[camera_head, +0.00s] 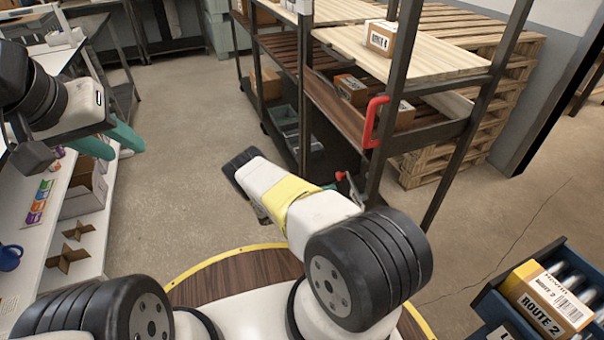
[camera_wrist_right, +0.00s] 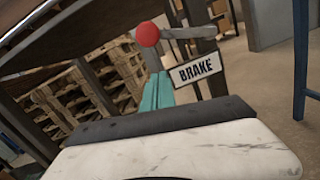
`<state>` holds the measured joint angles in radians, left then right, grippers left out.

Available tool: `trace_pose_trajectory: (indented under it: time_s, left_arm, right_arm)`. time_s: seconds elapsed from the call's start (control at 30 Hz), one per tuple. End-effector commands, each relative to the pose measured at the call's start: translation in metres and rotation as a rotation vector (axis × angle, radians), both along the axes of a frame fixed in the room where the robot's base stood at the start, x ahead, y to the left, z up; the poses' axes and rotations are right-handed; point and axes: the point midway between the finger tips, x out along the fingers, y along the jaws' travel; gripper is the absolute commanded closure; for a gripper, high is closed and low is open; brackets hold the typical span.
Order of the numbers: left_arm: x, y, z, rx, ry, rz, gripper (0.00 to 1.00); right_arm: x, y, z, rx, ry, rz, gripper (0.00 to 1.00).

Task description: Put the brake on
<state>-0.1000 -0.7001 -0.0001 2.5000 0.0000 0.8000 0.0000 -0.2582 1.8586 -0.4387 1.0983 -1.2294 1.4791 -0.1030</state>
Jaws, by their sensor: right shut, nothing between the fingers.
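The brake is a grey lever (camera_wrist_right: 188,33) with a round red knob (camera_wrist_right: 148,34), next to a white BRAKE sign (camera_wrist_right: 195,69) in the right wrist view. In the head view, a small red piece (camera_head: 340,176) shows beside the rack, mostly hidden behind my right arm. My right gripper (camera_wrist_right: 157,78) is shut and empty, its teal fingers just below the knob in the picture. I cannot tell whether they touch the lever. My left gripper (camera_head: 122,146) is open and empty, its teal fingers apart beside the white shelf at the left.
A dark-framed rack (camera_head: 395,75) with wooden shelves, boxes and a red handle (camera_head: 372,122) stands ahead. Wooden pallets (camera_head: 505,80) are behind it. A white shelf (camera_head: 20,235) with small goods is at left. A blue crate (camera_head: 490,300) is at right. The floor between is clear.

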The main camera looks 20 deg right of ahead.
Motion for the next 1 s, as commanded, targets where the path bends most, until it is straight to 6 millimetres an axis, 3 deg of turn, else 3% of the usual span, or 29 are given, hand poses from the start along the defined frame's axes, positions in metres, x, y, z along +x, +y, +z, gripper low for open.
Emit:
trace_pose_trajectory:
  time_s: [0.1, 0.3, 1.0]
  left_arm:
    - [0.000, 0.000, 0.000, 0.000, 0.000, 0.000, 0.64]
    - [0.000, 0.000, 0.000, 0.000, 0.000, 0.000, 0.64]
    - [0.000, 0.000, 0.000, 0.000, 0.000, 0.000, 0.64]
  right_arm:
    - [-0.001, 0.001, 0.018, 0.003, -0.004, 0.002, 1.00]
    - [-0.004, -0.001, 0.032, 0.002, -0.004, 0.003, 1.00]
    - [-0.004, -0.001, 0.041, 0.006, -0.067, 0.004, 1.00]
